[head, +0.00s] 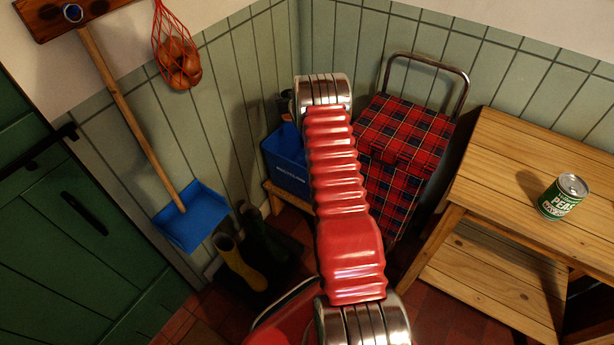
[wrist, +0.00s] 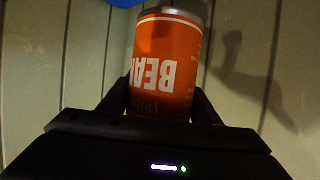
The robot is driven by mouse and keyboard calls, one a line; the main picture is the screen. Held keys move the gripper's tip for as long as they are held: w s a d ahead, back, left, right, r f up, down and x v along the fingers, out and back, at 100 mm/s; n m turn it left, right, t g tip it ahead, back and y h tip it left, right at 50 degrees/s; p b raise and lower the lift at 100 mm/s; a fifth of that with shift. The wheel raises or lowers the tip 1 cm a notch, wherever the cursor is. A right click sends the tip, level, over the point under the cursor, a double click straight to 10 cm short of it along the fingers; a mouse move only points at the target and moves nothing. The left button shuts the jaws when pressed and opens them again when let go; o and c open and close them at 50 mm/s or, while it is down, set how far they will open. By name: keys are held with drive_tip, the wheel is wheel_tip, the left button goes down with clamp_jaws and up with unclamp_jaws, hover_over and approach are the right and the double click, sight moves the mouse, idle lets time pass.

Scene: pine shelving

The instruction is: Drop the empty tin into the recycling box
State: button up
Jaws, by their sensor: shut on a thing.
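My gripper (wrist: 162,100) is shut on an orange tin (wrist: 168,62) lettered "BEA…", its dark fingers on either side of it. The lettering is upside down in the wrist view. The blue recycling box (head: 287,163) stands on a low wooden stool in the corner in the head view, its right side hidden behind my red arm. In the head view my arm hides most of the gripper and the held tin. A patch of blue shows at the top edge of the wrist view; I cannot tell what it is.
A green peas tin (head: 563,196) stands on the pine bench (head: 500,170) at right. A tartan shopping trolley (head: 405,140) is right of my arm.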

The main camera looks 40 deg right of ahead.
drive_tip(key=s+d+f, duration=0.1)
drive_tip(key=d+f, duration=0.2)
drive_tip(key=d, duration=0.2)
drive_tip(key=s+d+f+m+h, duration=0.1)
drive_tip(key=d+f, duration=0.2)
drive_tip(key=d, duration=0.3)
drive_tip(key=shift+s+f+g, duration=0.3)
drive_tip(key=shift+f, duration=0.1)
drive_tip(key=shift+f, duration=2.85)
drive_tip(key=o, duration=1.1)
